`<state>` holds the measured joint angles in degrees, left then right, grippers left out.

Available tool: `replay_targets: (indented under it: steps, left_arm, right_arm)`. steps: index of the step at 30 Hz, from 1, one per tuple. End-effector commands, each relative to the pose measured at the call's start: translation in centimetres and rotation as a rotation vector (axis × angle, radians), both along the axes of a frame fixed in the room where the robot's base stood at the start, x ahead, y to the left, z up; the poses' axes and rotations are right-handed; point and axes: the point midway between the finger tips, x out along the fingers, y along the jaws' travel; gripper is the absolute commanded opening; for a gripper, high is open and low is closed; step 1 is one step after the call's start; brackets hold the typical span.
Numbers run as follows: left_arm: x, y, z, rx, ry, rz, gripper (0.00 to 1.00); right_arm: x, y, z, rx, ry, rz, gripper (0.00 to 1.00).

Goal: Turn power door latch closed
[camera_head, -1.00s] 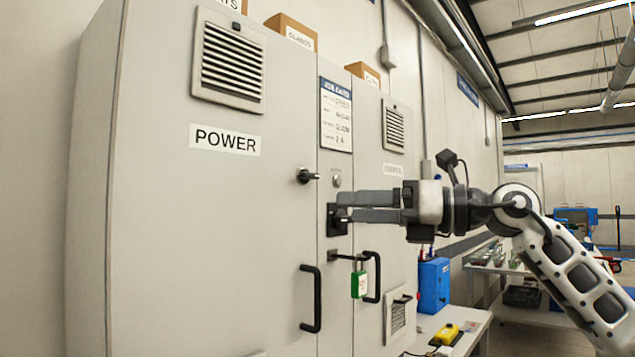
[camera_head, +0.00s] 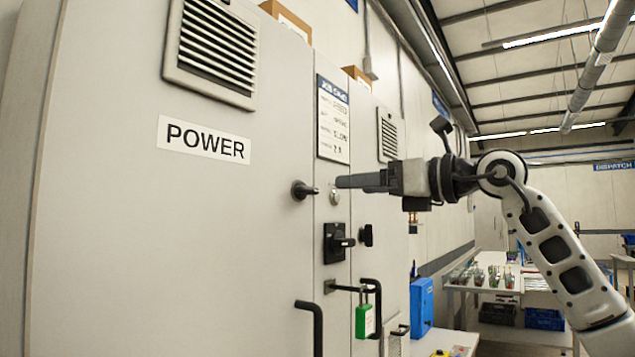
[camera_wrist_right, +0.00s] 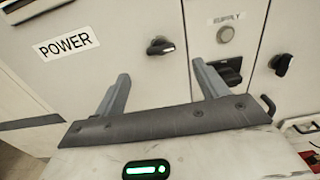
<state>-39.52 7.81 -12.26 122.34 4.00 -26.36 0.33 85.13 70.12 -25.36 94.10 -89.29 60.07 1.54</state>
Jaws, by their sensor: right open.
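The power door (camera_head: 140,220) is a grey cabinet door with a POWER label, and its handle shows at the lower right. Its latch (camera_head: 302,190) is a small black knob at the door's right edge, its lever pointing right, roughly level. In the right wrist view the latch (camera_wrist_right: 160,47) lies ahead, between the lines of the two fingers. My right gripper (camera_head: 340,182) is open and empty, its fingertips just right of the latch in the head view; they seem apart from it. Both fingers show in the right wrist view (camera_wrist_right: 158,85). My left gripper is not in view.
Right of the latch are a round supply button (camera_head: 334,197) and a black rotary switch (camera_head: 337,243). A second black latch (camera_head: 366,235) sits on the neighbouring door.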

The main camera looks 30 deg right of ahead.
Motion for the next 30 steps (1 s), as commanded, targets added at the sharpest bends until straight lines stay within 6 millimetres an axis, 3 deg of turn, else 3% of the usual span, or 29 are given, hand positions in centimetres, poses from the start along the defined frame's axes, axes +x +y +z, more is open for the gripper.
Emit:
replay_targets:
  steps: [6, 12, 26, 30]
  left_arm:
    - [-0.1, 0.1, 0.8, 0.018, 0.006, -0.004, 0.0]
    - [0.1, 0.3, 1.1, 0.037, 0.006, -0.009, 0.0]
    - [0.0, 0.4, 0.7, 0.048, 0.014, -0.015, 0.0]
    - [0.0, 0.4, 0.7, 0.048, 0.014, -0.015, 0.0]
  right_arm:
    - [4.4, 1.9, 0.3, 0.002, 0.001, 0.003, 0.73]
    - [7.2, 3.0, 0.2, 0.002, 0.001, 0.001, 0.73]
    - [8.4, 3.5, 0.0, 0.0, -0.001, 0.0, 0.73]
    - [8.4, 3.5, 0.0, 0.0, -0.001, 0.0, 0.37]
